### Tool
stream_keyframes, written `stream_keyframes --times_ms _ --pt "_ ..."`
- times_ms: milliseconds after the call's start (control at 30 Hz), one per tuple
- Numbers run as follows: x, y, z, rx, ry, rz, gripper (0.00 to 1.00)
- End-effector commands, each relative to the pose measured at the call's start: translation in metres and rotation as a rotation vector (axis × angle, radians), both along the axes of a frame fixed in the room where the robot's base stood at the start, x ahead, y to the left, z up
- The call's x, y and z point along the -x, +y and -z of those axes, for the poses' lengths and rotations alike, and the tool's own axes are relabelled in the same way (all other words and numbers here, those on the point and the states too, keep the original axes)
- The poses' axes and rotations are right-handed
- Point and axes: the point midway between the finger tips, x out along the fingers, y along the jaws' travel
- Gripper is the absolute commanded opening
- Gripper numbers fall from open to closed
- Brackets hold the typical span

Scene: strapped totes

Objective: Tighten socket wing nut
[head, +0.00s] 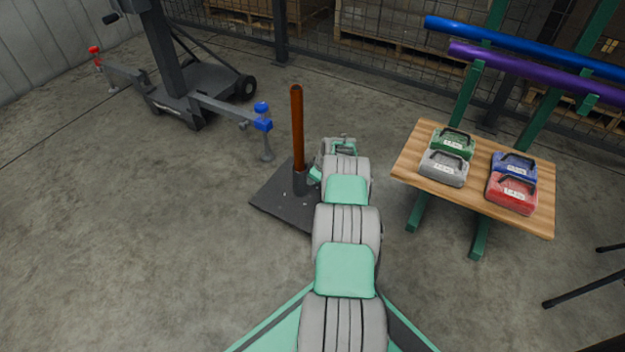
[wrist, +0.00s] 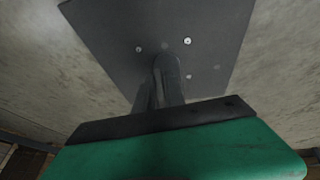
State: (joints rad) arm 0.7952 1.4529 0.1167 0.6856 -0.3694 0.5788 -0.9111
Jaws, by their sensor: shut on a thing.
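A rust-brown pole (head: 297,130) stands upright in a short dark socket (head: 301,182) on a square dark base plate (head: 272,198). The plate also shows in the wrist view (wrist: 110,35), with several bright bolt heads. My gripper (head: 314,176) is low at the right side of the socket. In the wrist view, its dark fingers (wrist: 163,80) are close together over the plate. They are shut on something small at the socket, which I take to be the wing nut. The wing nut itself is hidden by the fingers and cannot be made out in either view.
A wooden-topped bench (head: 408,165) with green legs stands at right, holding green, grey, blue and red cases. Blue (head: 520,45) and purple (head: 530,70) tubes lie on a green rack behind. A dark wheeled stand (head: 190,100) is at back left. The floor at left is clear.

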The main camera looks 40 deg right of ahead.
Motion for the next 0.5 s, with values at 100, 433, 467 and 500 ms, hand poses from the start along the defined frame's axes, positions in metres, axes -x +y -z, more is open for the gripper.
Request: stream_keyframes --times_ms 100,433,467,500 --pt "0.0009 -0.0003 0.0024 -0.032 0.013 0.002 0.00" --pt "0.0011 0.0000 0.0023 -0.076 0.029 0.003 0.00" --pt "0.0009 -0.0002 0.0020 -0.077 0.028 0.003 0.00" --pt "0.0008 -0.0003 0.0019 -0.078 0.028 0.004 0.00"
